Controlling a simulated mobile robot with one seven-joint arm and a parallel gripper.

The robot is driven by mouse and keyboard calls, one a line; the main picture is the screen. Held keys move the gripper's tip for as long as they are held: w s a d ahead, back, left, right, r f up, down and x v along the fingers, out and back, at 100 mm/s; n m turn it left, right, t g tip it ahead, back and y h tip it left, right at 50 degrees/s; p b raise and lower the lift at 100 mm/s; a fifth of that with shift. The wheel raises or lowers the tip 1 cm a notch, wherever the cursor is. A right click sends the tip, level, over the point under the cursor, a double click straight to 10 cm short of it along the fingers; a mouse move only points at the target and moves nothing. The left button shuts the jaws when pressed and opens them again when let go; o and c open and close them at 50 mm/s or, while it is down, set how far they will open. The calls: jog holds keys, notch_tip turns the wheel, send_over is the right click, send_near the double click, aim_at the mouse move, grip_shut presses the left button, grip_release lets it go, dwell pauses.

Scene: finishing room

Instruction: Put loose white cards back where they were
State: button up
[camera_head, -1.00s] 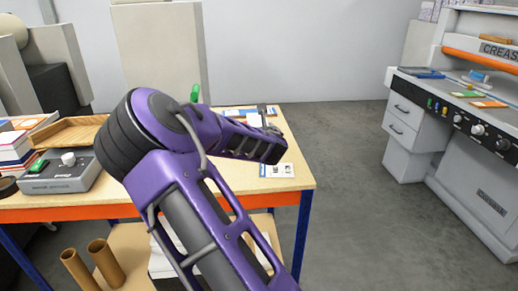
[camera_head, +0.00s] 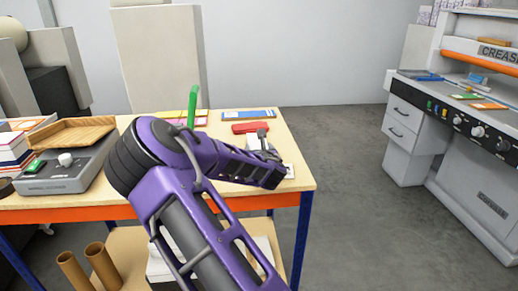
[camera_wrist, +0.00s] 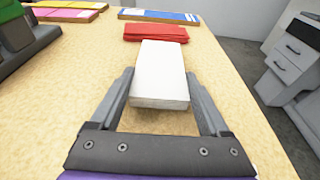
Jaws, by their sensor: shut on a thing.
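A white block that looks like a stack of white cards (camera_wrist: 160,75) lies between the two fingers of my gripper (camera_wrist: 160,80) in the wrist view. The fingers are against its left and right sides, and my gripper is shut on it. In the head view my gripper (camera_head: 266,150) is over the right part of the wooden table (camera_head: 295,150), and a bit of the white stack (camera_head: 252,144) shows beside it. Whether the stack touches the table is hard to tell. My arm hides part of the table.
A red stack (camera_wrist: 156,33) lies just beyond the white one, with a blue-and-white strip (camera_wrist: 158,16) behind it. Pink and yellow strips (camera_wrist: 62,13) and a green upright part (camera_head: 193,105) are to the left. A grey device (camera_head: 55,172) stands far left.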

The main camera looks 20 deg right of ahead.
jog(key=shift+f+b, duration=0.35)
jog(key=shift+f, duration=0.05)
jog(key=o, duration=1.5)
jog(key=shift+s+f, duration=0.1)
jog(key=shift+c, duration=0.2)
jog(key=shift+r+p, duration=0.7)
jog(key=shift+p, duration=0.15)
jog(key=v, duration=1.2)
jog(key=shift+r+p, duration=0.1)
jog(key=shift+p, duration=0.25)
